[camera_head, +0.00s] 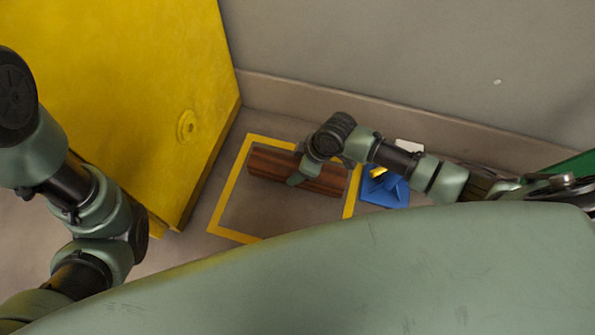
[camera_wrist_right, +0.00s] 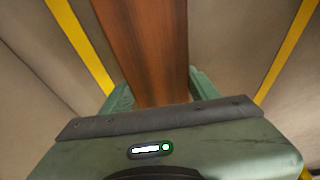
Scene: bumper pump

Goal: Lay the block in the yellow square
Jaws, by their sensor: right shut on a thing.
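The block (camera_head: 269,165) is a long reddish-brown wooden piece. In the head view it lies along the far part of the yellow square (camera_head: 236,167), a yellow outline marked on the floor, and looks to be within it. My right gripper (camera_head: 297,179) is over the block's middle and shut on it. In the right wrist view the block (camera_wrist_right: 147,50) runs between my right gripper's two green fingers (camera_wrist_right: 158,90), with yellow lines (camera_wrist_right: 82,45) on both sides. Whether the block touches the floor I cannot tell. My left gripper is not visible; only my left arm shows.
A large yellow cabinet-like body (camera_head: 120,80) stands left of the square. A blue object (camera_head: 386,192) sits just right of the square. A wall (camera_head: 420,60) with a low ledge runs behind. The near part of the square is clear.

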